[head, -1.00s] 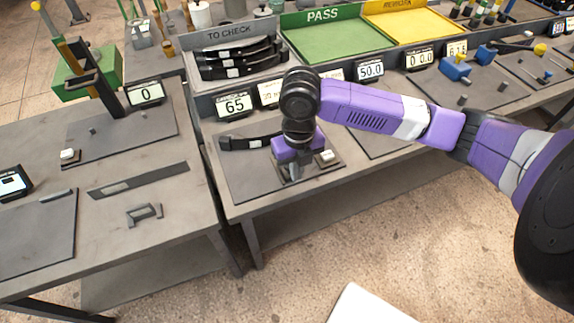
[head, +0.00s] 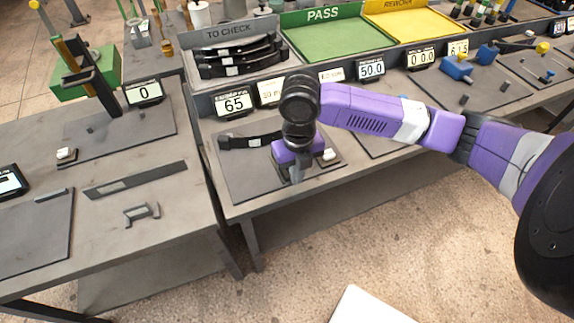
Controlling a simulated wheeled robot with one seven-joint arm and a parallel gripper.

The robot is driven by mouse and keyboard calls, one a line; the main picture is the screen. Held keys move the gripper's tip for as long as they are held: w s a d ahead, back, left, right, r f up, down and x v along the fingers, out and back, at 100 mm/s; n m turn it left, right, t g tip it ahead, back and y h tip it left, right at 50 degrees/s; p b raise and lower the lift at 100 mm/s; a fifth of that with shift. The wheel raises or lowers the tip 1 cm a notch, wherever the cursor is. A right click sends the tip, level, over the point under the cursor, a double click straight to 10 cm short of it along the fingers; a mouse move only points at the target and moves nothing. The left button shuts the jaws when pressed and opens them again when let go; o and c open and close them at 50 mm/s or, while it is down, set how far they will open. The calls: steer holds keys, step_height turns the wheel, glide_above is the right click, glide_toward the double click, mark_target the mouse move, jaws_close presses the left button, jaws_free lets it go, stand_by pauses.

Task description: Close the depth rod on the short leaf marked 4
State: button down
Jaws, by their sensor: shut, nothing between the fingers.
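My gripper (head: 296,174) is shut and empty. It points down at a small dark gauge block (head: 325,165) with a white part on the dark mat of the middle bench. My purple wrist hides most of that block, and I cannot tell whether the fingers touch it. A short black leaf (head: 248,141) with a pale label lies on the mat, its right end running in behind my gripper. The label is too small to read. A display (head: 233,103) behind it reads 65. I cannot make out a depth rod.
Several black leaves (head: 240,66) lie in the grey TO CHECK tray (head: 212,36). The green PASS tray (head: 335,45) and a yellow tray (head: 420,20) look empty. The left bench carries a tall press (head: 95,75) and a display (head: 143,92) reading 0.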

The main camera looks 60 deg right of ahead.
steer(key=shift+w+d, duration=0.6)
steer(key=shift+w, duration=0.3)
steer(key=shift+w+d, duration=0.2)
steer(key=shift+w, duration=0.1)
steer(key=shift+w+d+b, duration=0.2)
steer(key=shift+w+b, duration=0.1)
steer(key=shift+w+d, duration=0.2)
steer(key=shift+w, duration=0.05)
steer(key=shift+w+d, duration=0.35)
steer(key=shift+w, duration=0.15)
stand_by(0.8)
steer(key=shift+s+a+r, duration=0.1)
steer(key=shift+r, duration=0.05)
stand_by(0.4)
steer(key=shift+s+r+p, duration=0.1)
steer(key=shift+r+p, duration=2.15)
steer(key=shift+r, duration=1.15)
